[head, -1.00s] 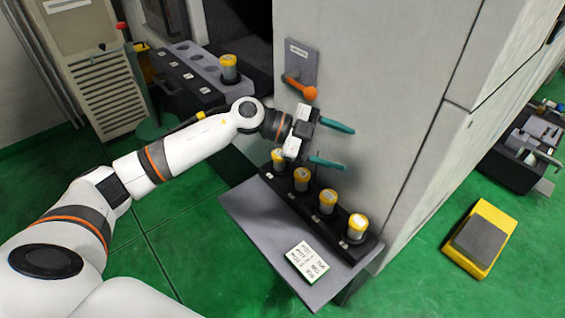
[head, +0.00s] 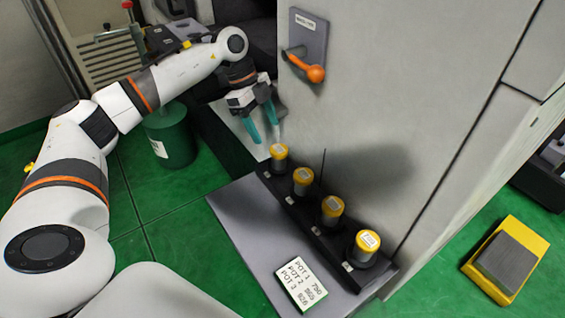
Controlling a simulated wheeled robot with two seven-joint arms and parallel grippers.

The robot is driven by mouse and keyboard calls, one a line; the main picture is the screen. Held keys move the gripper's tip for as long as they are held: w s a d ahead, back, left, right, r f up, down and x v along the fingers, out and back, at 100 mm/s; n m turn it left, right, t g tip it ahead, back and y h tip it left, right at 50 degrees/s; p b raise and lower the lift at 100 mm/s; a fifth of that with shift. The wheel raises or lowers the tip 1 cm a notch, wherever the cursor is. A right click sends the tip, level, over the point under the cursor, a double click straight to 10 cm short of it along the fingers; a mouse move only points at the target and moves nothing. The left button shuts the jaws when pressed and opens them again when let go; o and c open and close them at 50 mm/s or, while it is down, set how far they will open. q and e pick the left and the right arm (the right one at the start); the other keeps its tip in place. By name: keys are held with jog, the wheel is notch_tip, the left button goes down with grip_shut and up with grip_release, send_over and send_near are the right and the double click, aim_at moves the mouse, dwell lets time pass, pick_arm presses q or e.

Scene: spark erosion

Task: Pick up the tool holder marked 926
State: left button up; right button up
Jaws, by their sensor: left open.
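Several tool holders with yellow tops stand upright in a black rack (head: 347,268) on a grey shelf. From back to front they are the first (head: 279,156), second (head: 302,182), third (head: 331,210) and fourth (head: 367,246) holder. Their top labels are too small to read. A white card (head: 301,285) on the shelf lists POT 1, 2 and 3 with numbers; the POT 3 line seems to read 926. My left gripper (head: 264,132) is open and empty, its teal fingers pointing down, just behind and left of the first holder. My right gripper is out of view.
The machine's grey wall (head: 410,110) rises right behind the rack, with an orange-handled lever (head: 315,73) on it. A green bin (head: 168,135) stands on the floor left of the shelf. A yellow pedal (head: 506,260) lies at the right.

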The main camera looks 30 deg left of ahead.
aim_at(275, 147)
pick_arm(q)
jog(key=x, duration=0.4)
jog(key=shift+s+d, duration=0.1)
jog(key=shift+d, duration=0.05)
jog(key=shift+d+f+p, duration=0.2)
jog(key=shift+f+p, duration=0.15)
jog(key=shift+f, duration=0.2)
jog(key=x, duration=0.2)
jog(key=p+x, duration=0.1)
jog(key=x, duration=0.1)
jog(key=shift+w+d+f, duration=0.2)
jog(key=shift+f, duration=0.05)
jog(key=c, duration=1.4)
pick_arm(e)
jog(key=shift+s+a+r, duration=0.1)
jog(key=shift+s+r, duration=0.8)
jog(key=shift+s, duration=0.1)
